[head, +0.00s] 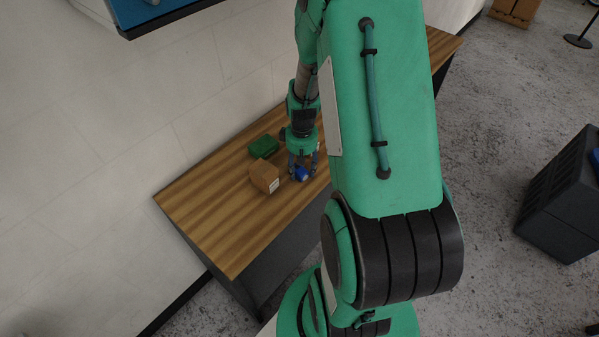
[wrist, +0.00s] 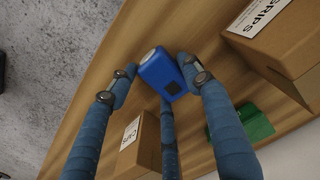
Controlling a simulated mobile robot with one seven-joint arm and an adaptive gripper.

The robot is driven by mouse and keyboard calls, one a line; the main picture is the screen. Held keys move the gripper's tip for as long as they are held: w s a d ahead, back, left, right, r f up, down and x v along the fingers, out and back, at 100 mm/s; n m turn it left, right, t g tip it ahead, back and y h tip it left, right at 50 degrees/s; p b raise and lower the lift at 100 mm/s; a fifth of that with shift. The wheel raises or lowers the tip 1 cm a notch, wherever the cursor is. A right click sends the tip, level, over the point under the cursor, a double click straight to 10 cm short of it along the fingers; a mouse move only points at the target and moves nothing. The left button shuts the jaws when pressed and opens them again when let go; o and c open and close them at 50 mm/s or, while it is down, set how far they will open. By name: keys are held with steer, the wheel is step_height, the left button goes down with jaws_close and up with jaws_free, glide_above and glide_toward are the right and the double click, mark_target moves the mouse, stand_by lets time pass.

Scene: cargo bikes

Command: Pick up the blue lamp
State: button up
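The blue lamp (head: 301,174) is a small blue block on the wooden bench top, just right of a cardboard box. In the wrist view the lamp (wrist: 160,75) has a pale end and a dark square patch on its side. My gripper (head: 303,171) points down over the lamp. In the wrist view my gripper (wrist: 157,70) has its fingers spread around the lamp, one on each side and a third below it. A small gap shows at the left finger; contact at the other fingers is unclear. The lamp's underside is hidden.
The wooden bench (head: 205,215) stands against a pale wall; its near left end is clear. A cardboard box (head: 264,177) and a green item (head: 263,147) sit close to the lamp. The wrist view shows two cardboard boxes, one labelled GRIPS (wrist: 285,50), one lower (wrist: 138,148).

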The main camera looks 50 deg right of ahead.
mark_target(302, 170)
steer(key=c, duration=0.6)
steer(key=shift+r, duration=0.2)
steer(key=shift+r, duration=0.5)
steer(key=shift+s+a+r+p, duration=0.15)
steer(key=shift+s+r+p, duration=0.1)
steer(key=shift+r, duration=0.35)
steer(key=shift+s+a+r+p, duration=0.1)
steer(key=shift+s+r+p, duration=0.1)
steer(key=shift+r, duration=0.4)
steer(key=s+a, duration=0.3)
steer(key=s, duration=0.1)
steer(key=s+a+r+p, duration=0.1)
steer(key=s+a, duration=0.2)
steer(key=s, duration=0.1)
steer(key=s+a, duration=0.3)
steer(key=s, duration=0.1)
steer(key=shift+a+r, duration=0.1)
steer(key=shift+r, duration=0.05)
steer(key=shift+w, duration=0.1)
